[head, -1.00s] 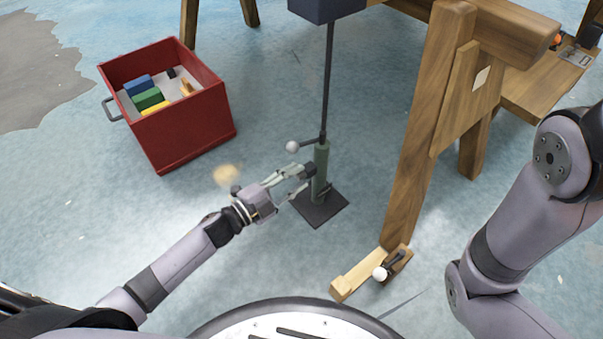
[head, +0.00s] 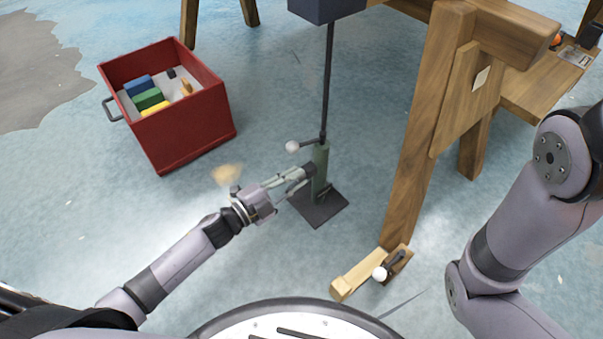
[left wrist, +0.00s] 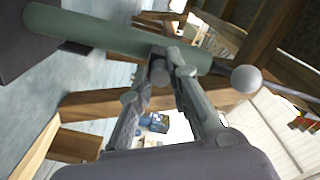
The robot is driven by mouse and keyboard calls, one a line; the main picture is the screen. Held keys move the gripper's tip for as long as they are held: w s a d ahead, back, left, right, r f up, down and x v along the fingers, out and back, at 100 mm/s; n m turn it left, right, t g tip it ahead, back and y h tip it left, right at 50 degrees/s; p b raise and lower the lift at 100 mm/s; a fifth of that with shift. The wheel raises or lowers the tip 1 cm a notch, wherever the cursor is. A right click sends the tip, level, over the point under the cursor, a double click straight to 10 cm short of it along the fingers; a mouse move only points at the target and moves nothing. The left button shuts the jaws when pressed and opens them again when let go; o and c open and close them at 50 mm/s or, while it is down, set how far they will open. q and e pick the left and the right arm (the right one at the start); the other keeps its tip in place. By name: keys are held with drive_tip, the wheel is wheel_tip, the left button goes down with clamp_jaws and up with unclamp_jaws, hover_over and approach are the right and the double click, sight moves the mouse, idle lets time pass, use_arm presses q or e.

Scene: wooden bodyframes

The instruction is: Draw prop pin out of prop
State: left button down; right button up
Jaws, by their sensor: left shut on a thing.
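The prop (head: 321,160) is a green upright tube on a dark square base plate (head: 318,208), with a thin dark rod rising from it to a dark block. It also crosses the top of the left wrist view (left wrist: 95,36). The prop pin (head: 310,169) is a short dark piece at the tube's near-left side, mostly hidden by the fingers. My left gripper (head: 304,174) is shut on the pin, right beside the tube. Its fingers meet close to the tube in the left wrist view (left wrist: 166,70). My right gripper is out of view.
A white-ball lever (head: 293,147) sticks out from the prop just above my left gripper. A wooden trestle leg (head: 425,130) stands to the right. A red box (head: 190,128) with coloured blocks stands at the left. The floor between box and prop is clear.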

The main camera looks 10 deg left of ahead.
use_arm(q)
drive_tip(key=shift+s+a+p, duration=0.3)
drive_tip(key=shift+s+a, duration=0.1)
drive_tip(key=shift+s, duration=0.15)
idle(0.4)
drive_tip(key=shift+p+v, duration=0.55)
drive_tip(key=shift+v, duration=1.1)
